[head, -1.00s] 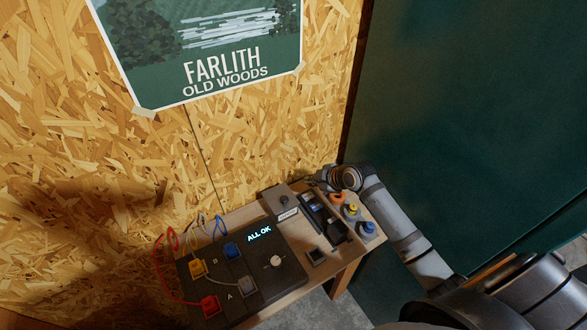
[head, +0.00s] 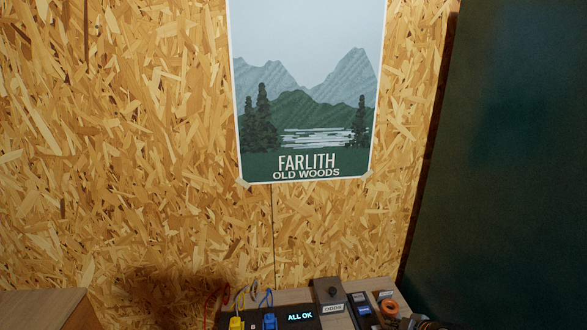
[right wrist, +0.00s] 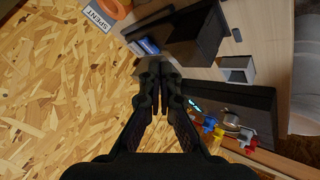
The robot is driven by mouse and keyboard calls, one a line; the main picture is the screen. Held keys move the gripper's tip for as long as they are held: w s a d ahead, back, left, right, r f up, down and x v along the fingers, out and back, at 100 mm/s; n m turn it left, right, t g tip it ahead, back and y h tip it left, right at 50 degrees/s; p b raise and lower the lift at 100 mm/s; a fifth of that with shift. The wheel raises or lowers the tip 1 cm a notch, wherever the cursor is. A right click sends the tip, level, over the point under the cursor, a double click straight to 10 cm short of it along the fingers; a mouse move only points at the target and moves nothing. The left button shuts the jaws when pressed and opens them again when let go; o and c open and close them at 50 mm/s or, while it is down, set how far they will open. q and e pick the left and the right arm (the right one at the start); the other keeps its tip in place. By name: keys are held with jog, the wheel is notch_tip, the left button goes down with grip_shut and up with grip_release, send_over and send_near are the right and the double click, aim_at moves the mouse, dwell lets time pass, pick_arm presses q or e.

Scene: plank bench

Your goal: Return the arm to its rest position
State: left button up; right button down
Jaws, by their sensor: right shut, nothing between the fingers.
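My right gripper (right wrist: 157,85) is shut and empty in the right wrist view, its two dark fingers pressed together. It is above the plank bench (right wrist: 266,75), apart from the things on it. In the head view only a small dark part of my right arm shows at the bottom right edge, beside the bench's right end. Most of that arm is below the picture. My left gripper is in neither view.
A dark panel (head: 256,318) with a lit "ALL OK" display and coloured plugs stands on the bench. A grey box (head: 327,291), a black holder (head: 360,307) and an orange ring (head: 382,295) sit right of it. A chipboard wall (head: 150,180) rises behind.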

jog(key=s+a+m, duration=0.1)
jog(key=s, duration=0.1)
jog(key=s+a+f+m+g, duration=0.1)
jog(key=s, duration=0.2)
jog(key=s+a+f+m+g+h, duration=0.1)
jog(key=s+a, duration=0.1)
jog(key=s, duration=0.1)
jog(key=shift+f, duration=0.25)
jog(key=s+r+m+g+h, duration=0.1)
jog(key=s+m+g+h, duration=0.2)
jog(key=s+m, duration=0.9)
jog(key=s+d+f+n+b, duration=0.1)
jog(key=s+d+f+n, duration=0.15)
jog(key=f, duration=1.05)
jog(key=s+d+f+n+b, duration=0.1)
jog(key=s+f, duration=0.2)
jog(key=f, duration=1)
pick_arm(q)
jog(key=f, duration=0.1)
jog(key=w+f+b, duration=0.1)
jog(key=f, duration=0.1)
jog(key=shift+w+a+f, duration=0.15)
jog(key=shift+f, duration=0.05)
pick_arm(e)
jog(key=s+d+f+g, duration=0.1)
jog(key=s+f+g, duration=0.1)
jog(key=s+f, duration=1.6)
jog(key=shift+s+f, duration=0.3)
jog(key=shift+f, duration=0.15)
